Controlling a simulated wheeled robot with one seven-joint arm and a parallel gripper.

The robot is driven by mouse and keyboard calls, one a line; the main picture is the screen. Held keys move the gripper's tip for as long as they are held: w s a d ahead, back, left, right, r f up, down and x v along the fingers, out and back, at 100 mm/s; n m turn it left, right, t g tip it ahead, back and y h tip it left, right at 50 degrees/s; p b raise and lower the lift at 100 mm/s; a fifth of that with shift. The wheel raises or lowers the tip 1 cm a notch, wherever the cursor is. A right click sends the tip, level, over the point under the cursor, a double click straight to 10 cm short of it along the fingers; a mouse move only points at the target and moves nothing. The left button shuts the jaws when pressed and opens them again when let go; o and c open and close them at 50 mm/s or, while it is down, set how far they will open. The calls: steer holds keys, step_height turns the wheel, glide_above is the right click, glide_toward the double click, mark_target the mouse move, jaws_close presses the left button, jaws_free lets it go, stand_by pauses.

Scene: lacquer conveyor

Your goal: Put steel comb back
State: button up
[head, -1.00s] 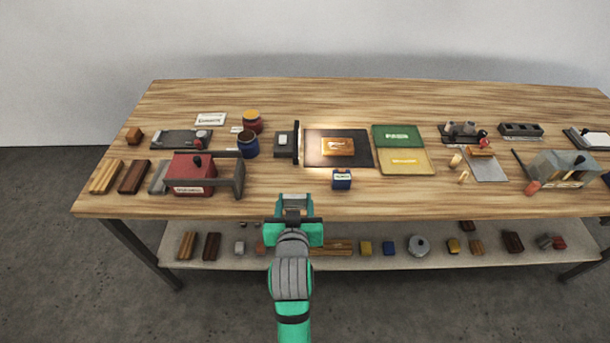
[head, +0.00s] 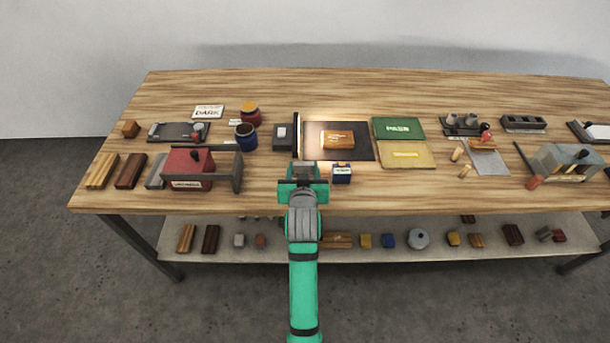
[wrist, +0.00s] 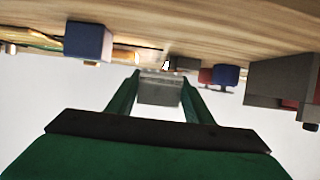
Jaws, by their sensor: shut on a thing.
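My gripper (head: 303,182) reaches over the front edge of the table, left of the small blue box (head: 342,174). In the wrist view my gripper (wrist: 158,88) has its two green fingers shut on a small grey metal piece, which I take to be the steel comb (wrist: 159,92). The comb's teeth cannot be made out. In the head view it is a dark grey bit at the fingertips, partly hidden by my gripper. It appears held clear of the tabletop.
Behind my gripper stand a dark upright plate (head: 295,134) and a black mat (head: 364,153) with a lit wooden block (head: 338,140). A red box (head: 188,167) with a grey frame stands left. Blue (head: 246,136) and red (head: 250,112) jars stand behind. The front middle has bare wood.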

steer(key=shift+w+d+f, duration=0.15)
steer(key=shift+w+f, duration=0.35)
steer(key=shift+f, duration=0.05)
steer(key=shift+w+f, duration=0.2)
steer(key=shift+f, duration=0.7)
steer(key=shift+w+f, duration=0.15)
steer(key=shift+f, duration=0.75)
steer(key=shift+s+f, duration=0.15)
steer(key=o, duration=1.2)
